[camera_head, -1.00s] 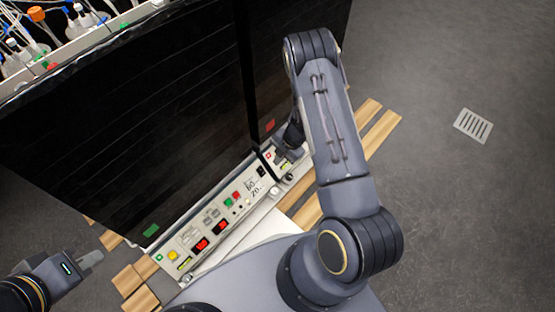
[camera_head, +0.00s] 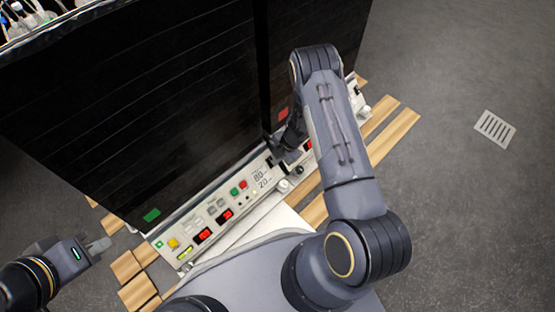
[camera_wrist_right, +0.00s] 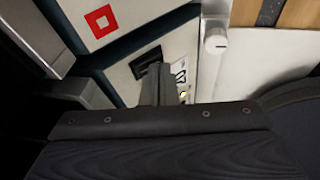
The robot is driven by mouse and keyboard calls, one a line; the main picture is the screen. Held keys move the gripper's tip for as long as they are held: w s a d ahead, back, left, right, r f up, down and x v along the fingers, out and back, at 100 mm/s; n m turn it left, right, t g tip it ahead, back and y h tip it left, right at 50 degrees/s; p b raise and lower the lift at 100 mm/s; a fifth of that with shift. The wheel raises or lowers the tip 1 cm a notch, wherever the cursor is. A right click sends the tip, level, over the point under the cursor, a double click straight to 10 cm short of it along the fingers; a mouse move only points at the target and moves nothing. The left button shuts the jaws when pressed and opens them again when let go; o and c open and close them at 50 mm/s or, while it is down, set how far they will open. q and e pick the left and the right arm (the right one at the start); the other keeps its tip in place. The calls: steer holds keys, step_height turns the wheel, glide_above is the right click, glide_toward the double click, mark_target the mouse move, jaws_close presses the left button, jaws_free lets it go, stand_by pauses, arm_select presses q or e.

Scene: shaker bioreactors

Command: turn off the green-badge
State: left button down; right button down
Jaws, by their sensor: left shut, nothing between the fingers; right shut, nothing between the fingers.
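The green-badge shaker has a black housing with a green badge (camera_head: 151,215) and a pale control panel (camera_head: 215,212) along its lower front. A small green square (camera_head: 159,245) marks the panel's left end. In the right wrist view, a black switch (camera_wrist_right: 146,59) sits at the panel's end, beside my right gripper's shut fingers (camera_wrist_right: 158,82). Whether they touch it I cannot tell. In the head view my right gripper (camera_head: 277,150) is at the panel's right end, partly hidden by my arm. My left gripper (camera_head: 99,245) is shut and empty, left of the panel.
A second black unit with a red badge (camera_head: 283,112) adjoins on the right; its red square (camera_wrist_right: 101,20) shows in the wrist view. A knob (camera_wrist_right: 215,42) sticks out nearby. Wooden slats (camera_head: 385,140) lie below.

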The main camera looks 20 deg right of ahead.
steer(key=shift+f, duration=0.25)
steer(key=shift+r, duration=0.1)
steer(key=shift+r+p, duration=0.75)
steer(key=shift+p, duration=0.1)
